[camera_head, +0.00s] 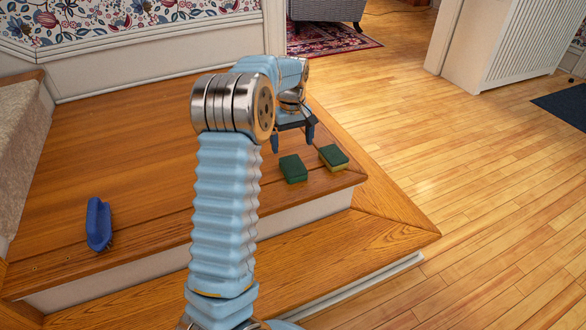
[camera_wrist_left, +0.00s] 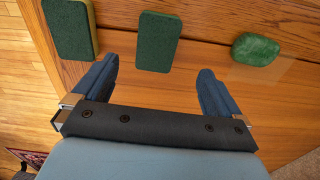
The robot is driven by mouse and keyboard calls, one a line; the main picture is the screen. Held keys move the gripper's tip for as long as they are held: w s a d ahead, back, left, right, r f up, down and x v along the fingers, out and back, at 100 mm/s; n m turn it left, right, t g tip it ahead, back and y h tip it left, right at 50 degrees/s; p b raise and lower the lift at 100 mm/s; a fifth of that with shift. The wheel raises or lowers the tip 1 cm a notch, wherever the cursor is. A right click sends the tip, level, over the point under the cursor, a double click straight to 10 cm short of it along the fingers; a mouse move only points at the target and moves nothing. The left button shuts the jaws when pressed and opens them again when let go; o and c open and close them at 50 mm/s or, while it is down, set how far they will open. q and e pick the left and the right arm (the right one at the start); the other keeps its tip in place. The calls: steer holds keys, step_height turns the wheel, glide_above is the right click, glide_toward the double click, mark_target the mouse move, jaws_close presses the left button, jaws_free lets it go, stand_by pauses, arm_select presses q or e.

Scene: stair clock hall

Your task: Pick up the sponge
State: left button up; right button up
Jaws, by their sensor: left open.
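Two sponges with dark green tops and yellowish sides lie on the wooden landing near its edge. One sponge (camera_head: 293,168) is nearer my gripper, and the other sponge (camera_head: 333,157) lies to its right. In the left wrist view they are the middle sponge (camera_wrist_left: 157,41) and the left sponge (camera_wrist_left: 70,29). My left gripper (camera_head: 292,141) is open and empty above the landing, just behind the nearer sponge. In the wrist view its fingers (camera_wrist_left: 158,72) point toward the middle sponge, with a gap between. My right gripper is out of view.
A green rounded block (camera_wrist_left: 255,49) lies right of the sponges in the wrist view; in the head view it is not seen. A blue brush-like object (camera_head: 98,224) stands on the landing's left. A step (camera_head: 340,250) drops below the landing.

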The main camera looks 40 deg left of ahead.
mark_target(293, 165)
arm_select(q)
step_height(293, 165, down, 4)
steer(key=shift+r, duration=0.15)
steer(key=f, duration=0.1)
steer(key=f+b, duration=0.1)
steer(key=f, duration=0.1)
steer(key=f+b, duration=0.1)
steer(key=f, duration=0.1)
steer(key=shift+w+a+f, duration=0.1)
steer(key=shift+w, duration=0.25)
steer(key=shift+c, duration=0.3)
steer(key=c, duration=1)
steer(key=shift+c, duration=0.2)
